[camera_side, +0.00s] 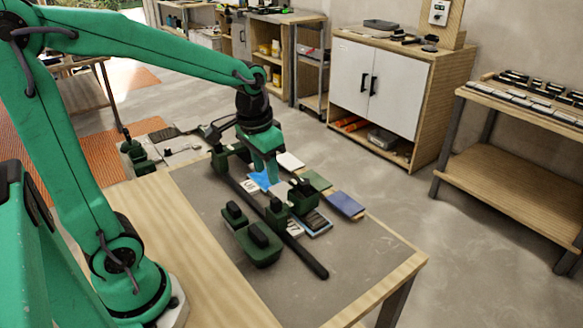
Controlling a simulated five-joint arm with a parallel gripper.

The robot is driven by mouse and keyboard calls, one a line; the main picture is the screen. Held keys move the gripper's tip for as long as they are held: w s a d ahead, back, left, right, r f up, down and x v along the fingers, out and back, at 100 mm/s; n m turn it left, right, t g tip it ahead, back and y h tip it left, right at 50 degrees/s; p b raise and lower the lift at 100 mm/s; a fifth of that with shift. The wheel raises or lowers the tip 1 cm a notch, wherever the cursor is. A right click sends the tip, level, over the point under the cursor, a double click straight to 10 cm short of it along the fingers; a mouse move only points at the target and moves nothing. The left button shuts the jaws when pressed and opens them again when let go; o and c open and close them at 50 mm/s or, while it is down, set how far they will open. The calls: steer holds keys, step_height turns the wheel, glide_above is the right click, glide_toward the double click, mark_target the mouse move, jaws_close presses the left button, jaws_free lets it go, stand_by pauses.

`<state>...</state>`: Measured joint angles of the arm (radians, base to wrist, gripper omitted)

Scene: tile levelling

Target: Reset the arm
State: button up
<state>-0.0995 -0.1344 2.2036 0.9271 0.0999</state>
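My green arm reaches over the table from the left, and my gripper (265,172) points down near the far middle of the work board (345,262). A bright blue tile (262,180) lies just behind and beside the fingers. I cannot tell whether they touch it or whether they are apart. Other tiles lie around it: a white tile (290,161), a dark green tile (318,179), a darker blue tile (345,205) and a dark patterned tile (316,222). A long dark bar (300,250) with green clamp blocks crosses the board diagonally.
A green block tool (250,240) with dark knobs sits on the board left of the bar. The board's near right corner is clear. A white-door cabinet (375,85) and a wooden shelf bench (515,170) stand beyond the table.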

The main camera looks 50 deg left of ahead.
steer(key=s+d+r+t, duration=0.3)
steer(key=s+r+t, duration=0.1)
steer(key=s, duration=0.6)
steer(key=shift+r, duration=0.7)
steer(key=shift+d, duration=0.1)
stand_by(0.7)
